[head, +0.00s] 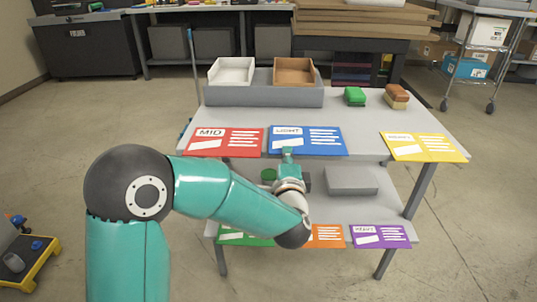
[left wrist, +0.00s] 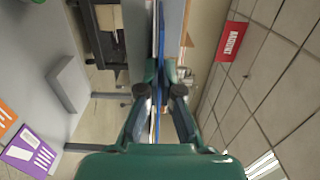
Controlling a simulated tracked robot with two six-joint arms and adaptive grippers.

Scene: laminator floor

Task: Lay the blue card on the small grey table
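The blue card (head: 307,140), with white print, lies at the front edge of the upper level of a grey two-level table (head: 350,118), between a red and a yellow card. I cannot tell whether this is the small grey table of the task. My left gripper (head: 288,153) is at the blue card's front edge, one fingertip over its upper face. In the left wrist view, the fingers of the left gripper (left wrist: 160,72) close in from both sides on the blue card (left wrist: 161,40), which is seen edge-on. The right gripper is not in view.
The red card (head: 224,142) and yellow card (head: 424,147) flank it. A grey tray (head: 265,96) holds white and brown boxes behind. Green (head: 355,96) and brown (head: 397,96) blocks stand at back right. The lower level holds a grey block (head: 350,181) and more cards, including a purple one (head: 380,236).

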